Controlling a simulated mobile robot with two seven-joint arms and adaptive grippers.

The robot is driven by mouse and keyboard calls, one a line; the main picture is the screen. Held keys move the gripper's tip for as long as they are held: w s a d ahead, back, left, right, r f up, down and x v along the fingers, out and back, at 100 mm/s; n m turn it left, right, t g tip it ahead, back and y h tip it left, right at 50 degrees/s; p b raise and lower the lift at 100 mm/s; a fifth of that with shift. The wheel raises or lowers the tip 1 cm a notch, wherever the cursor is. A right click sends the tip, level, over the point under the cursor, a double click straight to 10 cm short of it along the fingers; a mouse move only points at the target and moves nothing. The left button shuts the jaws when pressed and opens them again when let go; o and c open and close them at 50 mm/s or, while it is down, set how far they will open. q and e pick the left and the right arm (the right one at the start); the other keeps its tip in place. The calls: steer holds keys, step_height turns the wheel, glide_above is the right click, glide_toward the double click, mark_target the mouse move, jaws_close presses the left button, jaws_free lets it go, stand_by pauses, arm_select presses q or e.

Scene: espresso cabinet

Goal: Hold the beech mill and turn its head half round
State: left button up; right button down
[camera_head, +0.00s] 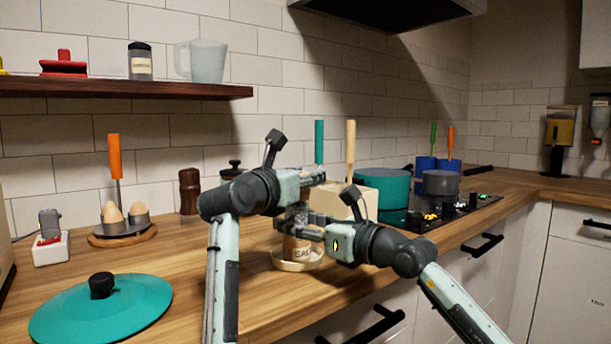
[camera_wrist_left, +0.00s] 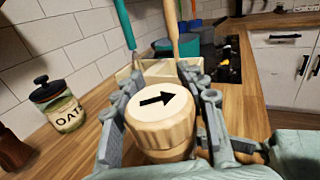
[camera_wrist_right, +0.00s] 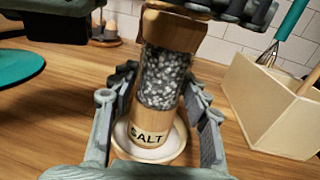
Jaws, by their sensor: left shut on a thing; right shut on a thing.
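The beech mill (camera_head: 296,246) stands upright in a shallow round dish (camera_head: 281,264) on the wooden counter. In the right wrist view its SALT label (camera_wrist_right: 149,136) shows below a clear section full of grey-white grains (camera_wrist_right: 164,78). In the left wrist view the mill's head (camera_wrist_left: 162,122) has a black arrow on top, pointing right and slightly up in the picture. My left gripper (camera_head: 306,181) is shut on the head, one finger on each side. My right gripper (camera_head: 312,228) is shut on the mill's body below it. The fingers hide part of the mill in the head view.
A cream utensil box (camera_wrist_right: 270,105) stands close behind the mill. The teal pot (camera_head: 382,190) and hob are to the right. A teal lid (camera_head: 125,312), an egg holder (camera_head: 122,230) and a dark brown mill (camera_head: 189,191) stand left. Counter between lid and mill is clear.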

arm_select(q)
steer(key=shift+c, duration=1)
steer(key=shift+c, duration=0.2)
steer(key=shift+s+d+m+g+h, duration=0.15)
steer(key=shift+d+m+g+h, duration=0.15)
steer(key=shift+m+g+h, duration=0.6)
steer(key=shift+t, duration=0.3)
steer(key=o, duration=1.3)
steer(key=v, duration=1.2)
steer(key=shift+a+f, duration=0.1)
